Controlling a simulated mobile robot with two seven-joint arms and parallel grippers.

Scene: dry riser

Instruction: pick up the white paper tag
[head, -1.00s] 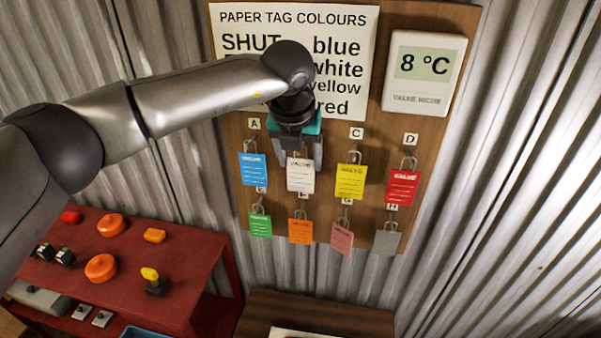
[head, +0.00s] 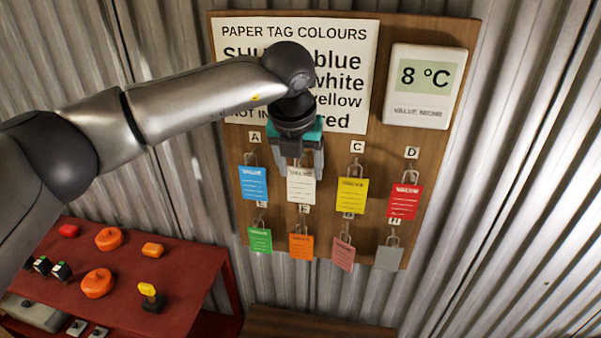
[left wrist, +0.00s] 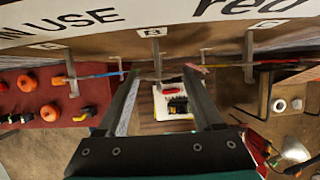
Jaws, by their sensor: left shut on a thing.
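The white paper tag (head: 301,188) hangs in the upper row of the wooden board, between the blue tag (head: 253,184) and the yellow tag (head: 351,195). My left gripper (head: 301,170) is at its top edge, shut on it, with the tag's lower part showing below the fingers. The gripper hides the tag's hook in the head view. In the left wrist view my fingers (left wrist: 163,78) reach toward the hook under label B (left wrist: 152,32); the tag is hard to make out there. My right gripper is not in view.
A red tag (head: 404,201) hangs at the right of the upper row. Green (head: 260,240), orange (head: 300,246), pink (head: 343,253) and grey (head: 388,258) tags hang close below. A red bench (head: 190,290) with buttons stands at lower left.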

